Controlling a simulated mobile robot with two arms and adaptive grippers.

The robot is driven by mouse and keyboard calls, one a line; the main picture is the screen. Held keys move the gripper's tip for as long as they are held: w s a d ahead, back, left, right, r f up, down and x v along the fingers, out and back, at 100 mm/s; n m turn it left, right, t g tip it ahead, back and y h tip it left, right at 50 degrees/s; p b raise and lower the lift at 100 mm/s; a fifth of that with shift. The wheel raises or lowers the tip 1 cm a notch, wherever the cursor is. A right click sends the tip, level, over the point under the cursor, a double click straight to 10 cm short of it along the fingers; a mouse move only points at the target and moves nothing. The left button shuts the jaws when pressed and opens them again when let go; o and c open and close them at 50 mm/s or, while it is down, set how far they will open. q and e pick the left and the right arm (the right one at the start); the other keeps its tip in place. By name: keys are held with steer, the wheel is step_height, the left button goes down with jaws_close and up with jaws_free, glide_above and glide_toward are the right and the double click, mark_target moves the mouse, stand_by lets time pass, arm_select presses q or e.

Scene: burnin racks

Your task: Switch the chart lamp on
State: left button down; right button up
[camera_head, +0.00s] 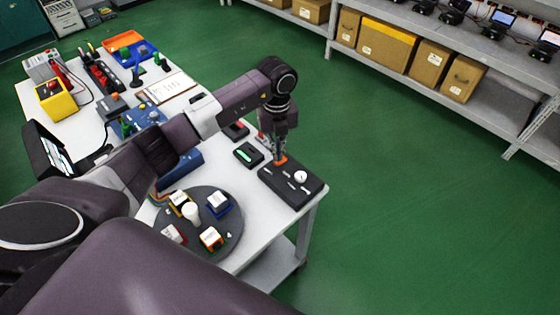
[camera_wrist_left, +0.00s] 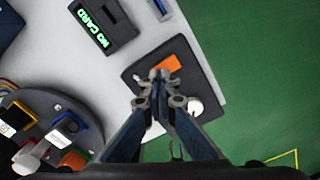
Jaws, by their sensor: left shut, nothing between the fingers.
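A dark control box (camera_head: 290,193) lies at the near right corner of the white table (camera_head: 312,205). It carries an orange part (camera_head: 281,160), a white round knob (camera_head: 300,176) and several small light levers or slots. In the left wrist view the orange part (camera_wrist_left: 166,63) and the white knob (camera_wrist_left: 195,107) show on the box. My left gripper (camera_head: 279,158) points down at the box. Its fingers (camera_wrist_left: 158,76) are shut and empty, close to the orange part; whether they touch it I cannot tell. I cannot make out which thing is the chart lamp. My right gripper is out of view.
A card reader with a green "NO CARD" display (camera_wrist_left: 92,20) stands beside the box. A round dark turntable (camera_head: 232,238) with several small blocks lies nearer. Trays and tools crowd the table's far end. The green floor right of the table is clear.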

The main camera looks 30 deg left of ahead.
arm_select(q)
steer(key=shift+f+b, duration=0.65)
steer(key=shift+f, duration=0.3)
steer(key=shift+r, duration=0.1)
steer(key=shift+r+p, duration=2.6)
steer(key=shift+r, duration=0.9)
steer(key=shift+s+f, duration=0.1)
